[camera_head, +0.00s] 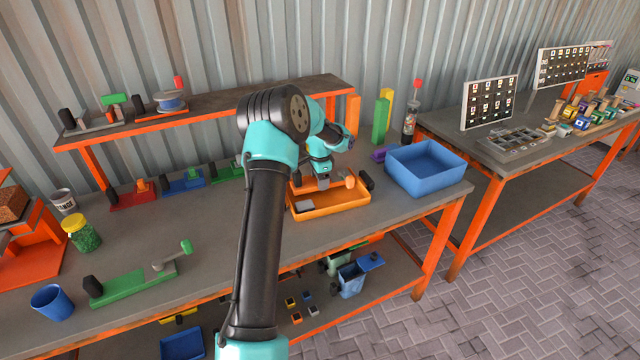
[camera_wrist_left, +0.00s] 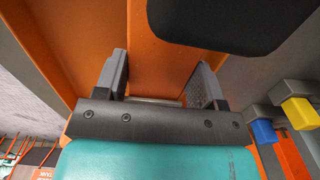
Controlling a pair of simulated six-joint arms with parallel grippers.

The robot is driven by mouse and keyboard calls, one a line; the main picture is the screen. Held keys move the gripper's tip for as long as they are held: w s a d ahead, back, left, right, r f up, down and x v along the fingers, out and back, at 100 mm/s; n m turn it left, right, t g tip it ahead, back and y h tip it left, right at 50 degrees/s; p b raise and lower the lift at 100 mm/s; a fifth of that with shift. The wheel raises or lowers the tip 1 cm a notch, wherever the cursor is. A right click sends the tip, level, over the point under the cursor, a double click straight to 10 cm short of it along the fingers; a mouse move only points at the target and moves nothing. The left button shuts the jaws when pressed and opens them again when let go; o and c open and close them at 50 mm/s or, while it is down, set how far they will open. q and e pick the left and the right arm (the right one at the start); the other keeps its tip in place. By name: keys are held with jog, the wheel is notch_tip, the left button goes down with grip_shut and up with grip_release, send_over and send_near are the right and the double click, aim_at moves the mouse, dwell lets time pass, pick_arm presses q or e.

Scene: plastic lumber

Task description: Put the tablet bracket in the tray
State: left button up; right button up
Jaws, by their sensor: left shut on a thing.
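The orange tray (camera_head: 337,203) stands on the workbench near its front edge, with a small light grey piece (camera_head: 305,204) inside at the left. My left gripper (camera_head: 323,184) points down over the tray. In the left wrist view its two grey fingers (camera_wrist_left: 158,90) are apart with a thin pale edge (camera_wrist_left: 155,100) between them. I take this to be the tablet bracket, held by the gripper; most of it is hidden, so its shape and whether it touches the tray floor cannot be told. My right gripper is not in view.
A blue bin (camera_head: 425,170) stands to the right of the tray. A small orange part (camera_head: 350,181) and a dark knob (camera_head: 367,180) are at the tray's right end. A green tool (camera_head: 130,285) lies at the left, with bench free between it and the tray.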

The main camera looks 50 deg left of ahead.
pick_arm(q)
jog(key=shift+f, duration=0.85)
jog(key=shift+f, duration=0.2)
jog(key=o, duration=1.1)
jog(key=shift+c, duration=0.2)
jog(key=shift+r, duration=0.1)
notch_tip(320, 180, up, 12)
